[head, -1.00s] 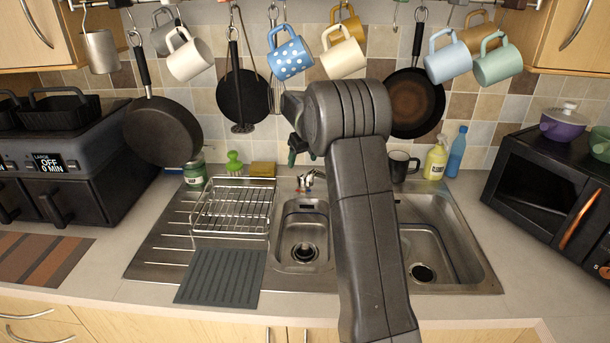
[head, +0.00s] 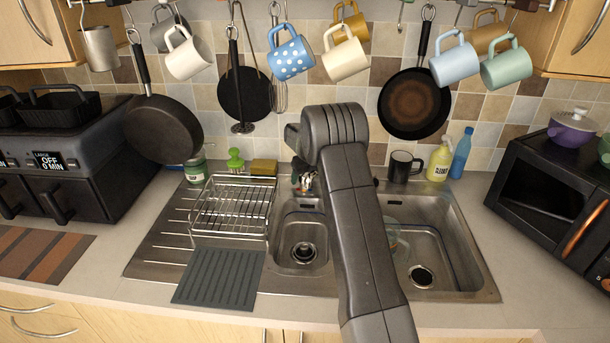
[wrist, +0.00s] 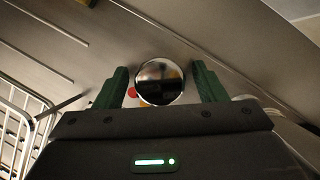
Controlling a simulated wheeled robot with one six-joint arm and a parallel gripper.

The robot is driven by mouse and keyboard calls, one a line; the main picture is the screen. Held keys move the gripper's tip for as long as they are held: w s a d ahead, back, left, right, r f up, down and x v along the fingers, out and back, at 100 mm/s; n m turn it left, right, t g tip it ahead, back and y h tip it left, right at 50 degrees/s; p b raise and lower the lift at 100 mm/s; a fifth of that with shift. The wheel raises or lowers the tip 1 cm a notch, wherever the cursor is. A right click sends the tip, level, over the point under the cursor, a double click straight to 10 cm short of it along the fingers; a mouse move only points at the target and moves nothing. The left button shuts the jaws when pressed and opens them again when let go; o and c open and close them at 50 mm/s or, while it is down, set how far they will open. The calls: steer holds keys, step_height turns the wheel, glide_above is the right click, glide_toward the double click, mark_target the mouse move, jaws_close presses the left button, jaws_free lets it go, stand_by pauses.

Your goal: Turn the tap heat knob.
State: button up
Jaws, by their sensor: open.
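The tap heat knob (wrist: 160,82) is a round, shiny chrome cap in the wrist view, with a small red mark (wrist: 131,92) beside it. My gripper (wrist: 160,72) is open, with one green finger on the left of the knob and one on the right. A narrow gap seems to show on each side, and I cannot tell whether either finger touches it.
A wire dish rack (head: 232,207) stands left of the sink (head: 302,250). A black mug (head: 403,166) and a yellow bottle (head: 438,163) stand to the right. Mugs and pans hang above, including a dark pan (head: 414,103) right of my arm.

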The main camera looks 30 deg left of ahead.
steer(key=c, duration=1)
steer(key=shift+o, duration=0.2)
steer(key=shift+n, duration=0.3)
steer(key=n+g, duration=0.1)
steer(key=n, duration=0.3)
steer(key=shift+g+y, duration=0.3)
steer(key=shift+g, duration=0.1)
steer(key=n+g+p, duration=0.1)
steer(key=n+g, duration=0.1)
steer(key=n, duration=0.3)
steer(key=shift+r+n+p, duration=0.1)
steer(key=shift+n+p, duration=0.25)
steer(key=shift+n, duration=0.05)
steer(key=o, duration=1)
steer(key=shift+c, duration=0.2)
